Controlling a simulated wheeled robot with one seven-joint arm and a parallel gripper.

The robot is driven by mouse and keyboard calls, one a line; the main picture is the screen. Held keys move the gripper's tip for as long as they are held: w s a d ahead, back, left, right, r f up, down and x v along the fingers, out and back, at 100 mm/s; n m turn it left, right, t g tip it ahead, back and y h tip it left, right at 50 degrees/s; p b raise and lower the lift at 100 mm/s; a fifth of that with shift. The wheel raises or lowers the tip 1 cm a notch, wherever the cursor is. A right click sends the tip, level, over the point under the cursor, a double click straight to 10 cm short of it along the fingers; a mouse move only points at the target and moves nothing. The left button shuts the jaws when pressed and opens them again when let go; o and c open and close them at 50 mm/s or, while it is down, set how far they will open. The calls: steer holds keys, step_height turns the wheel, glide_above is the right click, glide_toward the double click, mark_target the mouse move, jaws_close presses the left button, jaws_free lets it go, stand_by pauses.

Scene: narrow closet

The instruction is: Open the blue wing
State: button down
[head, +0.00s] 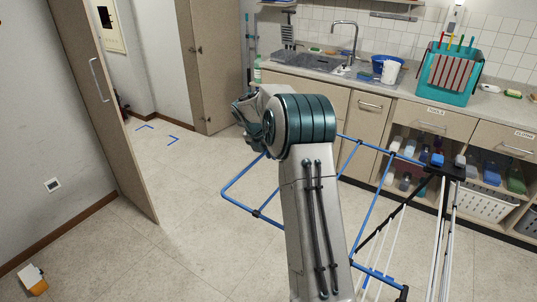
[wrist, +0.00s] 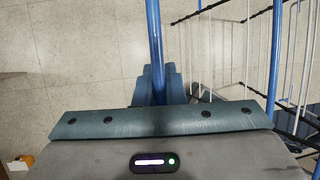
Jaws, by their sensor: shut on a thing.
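The blue wing (head: 236,181) is a thin blue tube frame of a drying rack (head: 441,225). In the head view it reaches out to the left of the rack's white rods, partly behind my arm. I cannot tell its exact tilt. In the wrist view one blue tube (wrist: 154,35) runs down between the fingers of my gripper (wrist: 157,86), which is shut on it. In the head view my wrist hides the fingertips. The rack's white rods (wrist: 262,50) show at the right of the wrist view.
A counter with a sink (head: 305,61) and open shelves with bottles (head: 490,172) stands behind the rack. A teal bin (head: 450,72) is on the counter. An open door (head: 97,95) stands at the left. The left floor is clear, except for a small box (head: 32,279).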

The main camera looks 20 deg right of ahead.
steer(key=c, duration=1.5)
jaws_free()
steer(key=shift+d, duration=0.1)
steer(key=shift+r, duration=0.2)
steer(key=v, duration=1.3)
steer(key=shift+a+r+b, duration=0.2)
steer(key=shift+b, duration=0.15)
steer(key=shift+s, duration=0.15)
